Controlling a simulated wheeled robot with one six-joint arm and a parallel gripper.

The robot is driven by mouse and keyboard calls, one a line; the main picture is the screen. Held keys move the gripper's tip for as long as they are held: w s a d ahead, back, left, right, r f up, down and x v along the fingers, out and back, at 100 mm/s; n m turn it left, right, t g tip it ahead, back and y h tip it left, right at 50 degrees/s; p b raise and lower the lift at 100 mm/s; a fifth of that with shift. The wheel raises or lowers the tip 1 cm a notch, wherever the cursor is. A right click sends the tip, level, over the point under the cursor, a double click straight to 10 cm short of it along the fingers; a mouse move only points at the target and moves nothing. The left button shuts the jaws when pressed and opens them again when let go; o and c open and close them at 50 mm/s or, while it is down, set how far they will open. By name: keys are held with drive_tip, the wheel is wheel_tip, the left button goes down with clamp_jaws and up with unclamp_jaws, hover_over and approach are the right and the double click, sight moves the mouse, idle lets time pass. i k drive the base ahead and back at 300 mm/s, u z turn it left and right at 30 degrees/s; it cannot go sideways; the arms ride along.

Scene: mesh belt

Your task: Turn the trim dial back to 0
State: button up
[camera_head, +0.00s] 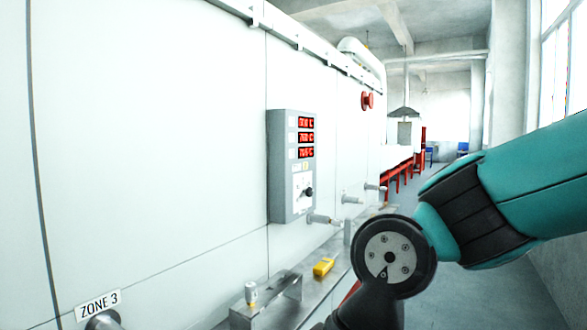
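A grey control box (281,170) is fixed to the white wall near the middle of the view. It carries several red number displays (306,138), too small to read surely. Below them is a pale plate with a small black dial (308,192), which I take as the trim dial. Its pointer and scale are too small to read. My teal and black arm enters from the right and bends down out of the bottom edge. My gripper is outside the view. Nothing of mine covers the dial.
A metal ledge (322,292) runs along the wall, with a yellow object (323,267) and a small white cylinder (251,292) on it. Pipe stubs (318,218) stick out below the box. A red knob (367,101) is further along. The aisle on the right is open floor.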

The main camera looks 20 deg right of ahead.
sight(309, 192)
drive_tip(key=z, duration=1.65)
drive_tip(key=i, duration=1.3)
drive_tip(key=u, duration=1.6)
